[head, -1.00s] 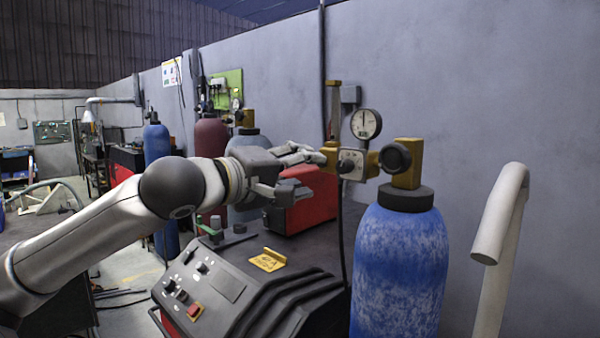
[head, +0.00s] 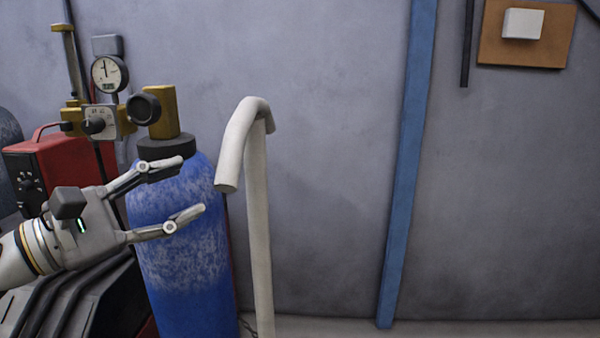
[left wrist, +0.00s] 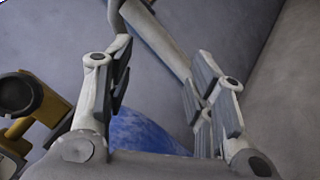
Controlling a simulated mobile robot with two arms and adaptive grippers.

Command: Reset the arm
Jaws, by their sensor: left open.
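My left gripper (head: 192,190) comes in from the left in the head view. Its two fingers are spread apart with nothing between them. It shows in front of the blue gas cylinder (head: 180,270), whose brass valve and gauge are above the fingers. In the left wrist view the open fingers (left wrist: 165,85) frame the grey wall, with the blue cylinder (left wrist: 145,133) partly hidden behind the gripper's base. I cannot tell whether the gripper touches the cylinder. My right gripper is in neither view.
A bent white pipe (head: 258,220) stands just right of the cylinder. A red box (head: 60,170) and a pressure gauge (head: 108,74) are at the left. A blue post (head: 408,170) runs up the wall. The space before the wall on the right looks clear.

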